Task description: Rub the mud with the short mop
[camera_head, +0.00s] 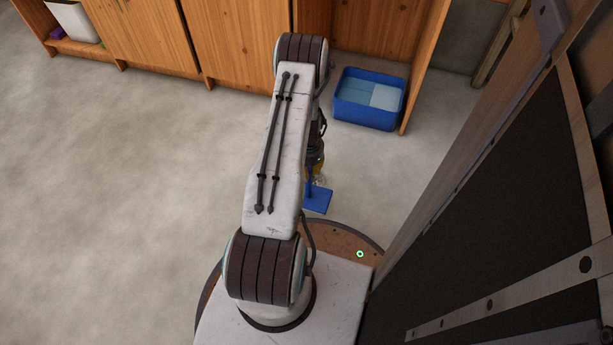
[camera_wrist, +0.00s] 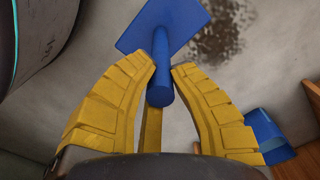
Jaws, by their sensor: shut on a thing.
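The short mop is blue, with a round handle and a flat square head (camera_wrist: 136,34). The mud (camera_wrist: 216,42) is a dark brown speckled patch on the grey floor. In the wrist view it lies right of the mop's head, which may cover part of it. My arm mostly hides my gripper in the head view.
A blue tub (camera_head: 364,115) with light blue contents stands by the wooden cabinets (camera_head: 235,45) at the back. A dark panel with a wooden frame (camera_head: 500,200) rises close on the right. The floor at left (camera_head: 110,180) is clear.

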